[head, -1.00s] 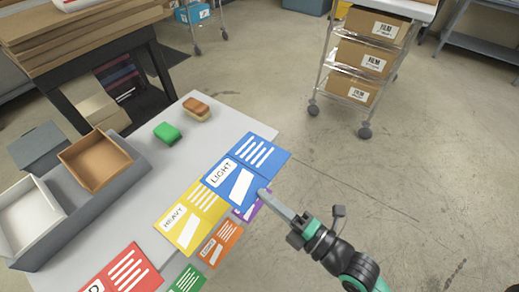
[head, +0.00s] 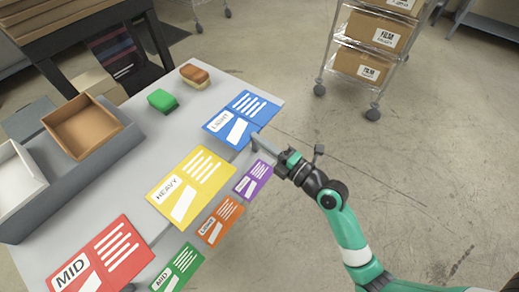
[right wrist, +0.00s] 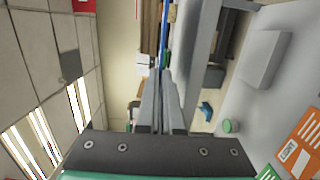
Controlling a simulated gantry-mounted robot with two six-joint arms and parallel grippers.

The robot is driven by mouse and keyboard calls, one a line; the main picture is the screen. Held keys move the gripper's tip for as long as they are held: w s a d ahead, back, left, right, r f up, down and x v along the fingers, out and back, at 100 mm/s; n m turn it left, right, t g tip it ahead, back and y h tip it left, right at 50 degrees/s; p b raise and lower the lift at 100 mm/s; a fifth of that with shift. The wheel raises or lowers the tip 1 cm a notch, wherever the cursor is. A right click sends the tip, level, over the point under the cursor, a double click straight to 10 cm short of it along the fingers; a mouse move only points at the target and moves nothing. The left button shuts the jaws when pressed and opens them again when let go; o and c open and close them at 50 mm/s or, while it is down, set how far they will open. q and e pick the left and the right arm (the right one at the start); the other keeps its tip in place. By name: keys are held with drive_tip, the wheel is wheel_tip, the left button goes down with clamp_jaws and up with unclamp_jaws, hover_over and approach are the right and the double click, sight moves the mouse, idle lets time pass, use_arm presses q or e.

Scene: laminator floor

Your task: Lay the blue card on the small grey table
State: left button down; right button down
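The blue card (head: 222,125), marked LIGHT, shows at the far right edge of a light grey table (head: 150,183) in the head view. My right gripper (head: 256,142) is shut on its near right edge. In the right wrist view the card (right wrist: 165,30) is a thin blue strip seen edge-on between the closed fingertips (right wrist: 160,75). It appears held above the tabletop, but the exact gap cannot be told. My left gripper is not in view.
Yellow (head: 205,170), red (head: 113,255), purple (head: 254,180), orange (head: 221,222) and green (head: 178,269) cards lie along the table's near side. A green sponge (head: 161,100), brown sponge (head: 194,75) and brown bin (head: 83,130) stand farther back. A shelf cart (head: 365,55) stands right.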

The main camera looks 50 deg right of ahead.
drive_tip(key=f+b, duration=0.1)
drive_tip(key=f, duration=0.1)
drive_tip(key=f+b, duration=0.1)
drive_tip(key=f, duration=0.1)
drive_tip(key=shift+w+d, duration=0.2)
drive_tip(key=shift+w+f+b, duration=0.1)
drive_tip(key=shift+f+b, duration=0.05)
drive_tip(key=shift+b, duration=0.35)
drive_tip(key=c, duration=1.1)
unclamp_jaws()
drive_tip(key=shift+o, duration=0.2)
drive_tip(key=s, duration=1.2)
drive_tip(key=shift+r, duration=0.2)
